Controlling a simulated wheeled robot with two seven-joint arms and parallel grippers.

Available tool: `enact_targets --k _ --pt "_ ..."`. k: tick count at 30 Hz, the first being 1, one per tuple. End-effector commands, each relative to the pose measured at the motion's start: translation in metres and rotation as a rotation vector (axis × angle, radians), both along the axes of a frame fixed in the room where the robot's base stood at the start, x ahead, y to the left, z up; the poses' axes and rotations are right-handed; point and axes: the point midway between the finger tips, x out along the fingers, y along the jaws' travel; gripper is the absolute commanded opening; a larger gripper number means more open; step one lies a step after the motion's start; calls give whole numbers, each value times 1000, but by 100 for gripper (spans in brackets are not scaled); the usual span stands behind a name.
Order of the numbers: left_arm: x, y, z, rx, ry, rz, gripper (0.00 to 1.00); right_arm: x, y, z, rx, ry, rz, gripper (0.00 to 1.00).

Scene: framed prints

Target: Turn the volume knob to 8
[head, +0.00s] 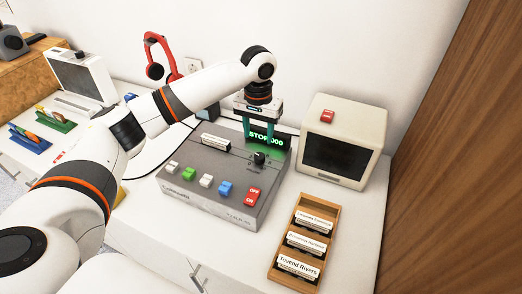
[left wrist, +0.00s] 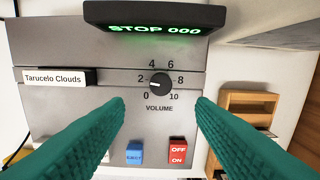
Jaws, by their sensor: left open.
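The black volume knob (left wrist: 159,83) sits on the grey panel of the player (left wrist: 70,105), inside a printed scale from 0 to 10. Its pale mark seems to point left, near 2, but it is small. The 8 stands to the right of the knob. In the head view the knob (head: 260,158) is on the right part of the player (head: 215,190). My left gripper (head: 259,138) points down above the knob. Its green fingers (left wrist: 160,102) are open, one on each side of the knob, apart from it and empty. My right gripper is out of view.
A display reading STOP 000 (left wrist: 155,29) stands behind the knob. A red OFF/ON switch (left wrist: 178,151) and a blue button (left wrist: 134,154) are in front. A wooden cartridge tray (head: 304,240) and a cream monitor (head: 342,145) stand to the right. Red headphones (head: 162,55) stand behind.

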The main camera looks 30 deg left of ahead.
Motion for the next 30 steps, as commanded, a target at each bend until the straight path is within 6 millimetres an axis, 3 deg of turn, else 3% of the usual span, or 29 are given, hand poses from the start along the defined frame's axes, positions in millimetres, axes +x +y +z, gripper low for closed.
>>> enact_targets --k 4,12,25,30 --pt "0 0 -32 1 2 0 50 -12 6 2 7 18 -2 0" --pt "0 0 -74 1 0 -1 50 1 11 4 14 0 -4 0" --pt "0 0 -85 0 -2 -1 50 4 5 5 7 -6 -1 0" --pt "0 0 -84 0 -2 -1 24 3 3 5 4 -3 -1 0"
